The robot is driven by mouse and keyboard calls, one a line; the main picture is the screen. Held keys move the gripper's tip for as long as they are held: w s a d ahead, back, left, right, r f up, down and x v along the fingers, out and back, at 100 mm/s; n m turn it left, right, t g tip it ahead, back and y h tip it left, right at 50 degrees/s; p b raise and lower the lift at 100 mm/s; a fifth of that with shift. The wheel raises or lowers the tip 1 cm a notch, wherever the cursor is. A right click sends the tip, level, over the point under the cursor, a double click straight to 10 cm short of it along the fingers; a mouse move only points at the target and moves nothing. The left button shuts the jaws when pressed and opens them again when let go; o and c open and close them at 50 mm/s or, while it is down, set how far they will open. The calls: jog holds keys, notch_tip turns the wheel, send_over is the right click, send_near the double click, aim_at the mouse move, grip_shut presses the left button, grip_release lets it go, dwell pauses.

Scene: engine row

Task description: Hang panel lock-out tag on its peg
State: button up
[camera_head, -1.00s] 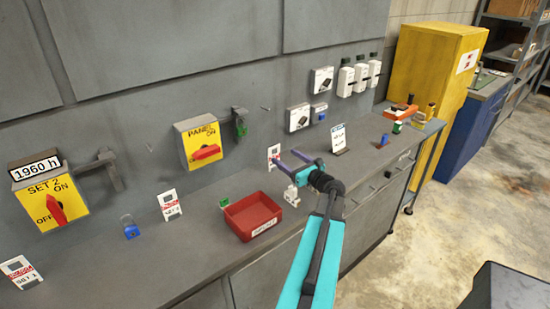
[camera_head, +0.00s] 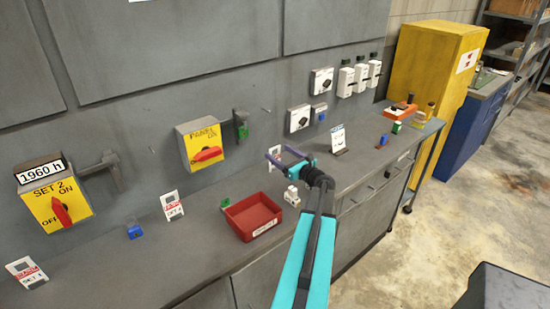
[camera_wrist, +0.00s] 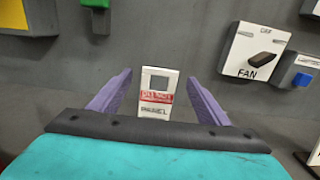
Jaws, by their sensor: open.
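The panel lock-out tag (camera_wrist: 157,95) is a white card with a red band and a dark square, and its lower line seems to read PANEL. In the wrist view it stands upright between my two purple fingers, with a gap on each side. In the head view the tag (camera_head: 273,154) is partly hidden behind my gripper (camera_head: 288,158). My gripper is open and holds nothing.
A red tray (camera_head: 228,224) and a small white block (camera_head: 291,196) stand on the bench near my arm. FAN boxes (camera_wrist: 253,51) are on the wall to the right. Other tags (camera_head: 172,206) stand at left.

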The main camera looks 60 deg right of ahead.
jog(key=shift+x, duration=1)
jog(key=shift+c, duration=0.2)
jog(key=c, duration=1.4)
jog(key=shift+o, duration=0.2)
jog(key=shift+r, duration=0.15)
jog(key=s+a+r+b, duration=0.4)
jog(key=s+a+b, duration=0.2)
jog(key=s+a, duration=0.4)
jog(key=shift+s+a+r, duration=0.3)
jog(key=shift+s+r, duration=0.05)
jog(key=shift+s, duration=0.65)
